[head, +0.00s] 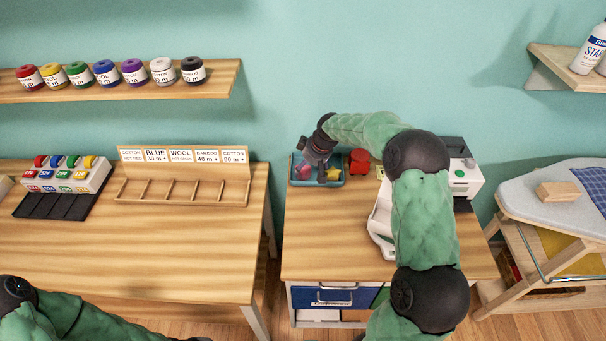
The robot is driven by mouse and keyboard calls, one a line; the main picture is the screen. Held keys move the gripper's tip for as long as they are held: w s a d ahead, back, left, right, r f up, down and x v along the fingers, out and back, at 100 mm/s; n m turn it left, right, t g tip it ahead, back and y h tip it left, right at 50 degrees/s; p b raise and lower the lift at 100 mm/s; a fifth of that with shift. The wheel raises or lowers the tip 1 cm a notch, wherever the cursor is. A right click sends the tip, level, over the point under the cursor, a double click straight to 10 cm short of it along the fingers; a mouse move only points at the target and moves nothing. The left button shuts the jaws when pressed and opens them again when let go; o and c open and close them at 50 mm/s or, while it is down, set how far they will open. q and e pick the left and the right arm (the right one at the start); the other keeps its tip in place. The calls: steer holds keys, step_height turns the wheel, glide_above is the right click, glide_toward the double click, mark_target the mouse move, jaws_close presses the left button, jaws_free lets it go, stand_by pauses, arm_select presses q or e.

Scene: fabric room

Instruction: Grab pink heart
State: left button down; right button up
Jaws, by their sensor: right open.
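A small teal tray (340,183) stands at the back left of the right-hand table. In it are a yellow star-like piece (334,173) and a small pinkish piece (303,171), whose shape I cannot make out. My right gripper (322,175) is open, pointing down over the tray between these two pieces. It hides part of the tray and its contents. I cannot tell whether it touches anything. My left arm lies along the bottom left edge, and its gripper is out of the picture.
A red object (359,161) stands just right of the tray. A white machine (464,178) is behind my right arm. An ironing board (540,205) stands at right.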

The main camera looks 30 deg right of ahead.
mark_target(305, 170)
steer(key=x, duration=0.1)
steer(key=b+x, duration=0.1)
steer(key=x, duration=0.1)
steer(key=b+x, duration=0.1)
steer(key=x, duration=0.1)
steer(key=shift+w+d, duration=0.15)
steer(key=shift+d, duration=0.2)
steer(key=c, duration=1)
